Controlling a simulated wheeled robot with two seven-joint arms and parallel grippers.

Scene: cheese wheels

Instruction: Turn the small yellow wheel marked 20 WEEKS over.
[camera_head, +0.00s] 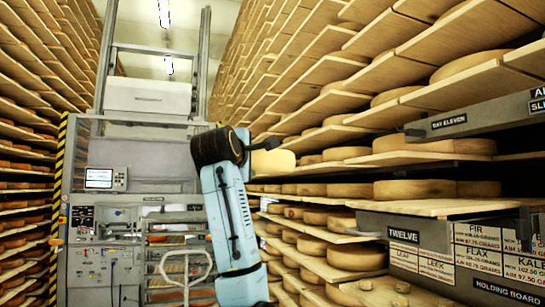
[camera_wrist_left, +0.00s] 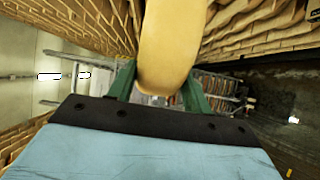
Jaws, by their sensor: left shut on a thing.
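A pale yellow wheel (camera_head: 273,163) is held up in front of the shelves, in the middle of the head view. It also shows in the wrist view (camera_wrist_left: 168,45), standing on edge between the two green fingers. My left gripper (camera_head: 264,144) is shut on this wheel, at the end of my light blue arm. In the wrist view the gripper (camera_wrist_left: 160,88) has one finger on each side of the wheel. No 20 WEEKS marking can be read on the wheel. My right gripper is not in view.
Wooden shelves of cheese wheels rise on both sides. A grey machine (camera_head: 105,245) stands at the left. A sign marked TWELVE (camera_head: 404,236) and a HOLDING BOARD label (camera_head: 508,291) are at the right. Small pieces (camera_head: 402,287) lie on a board at lower right.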

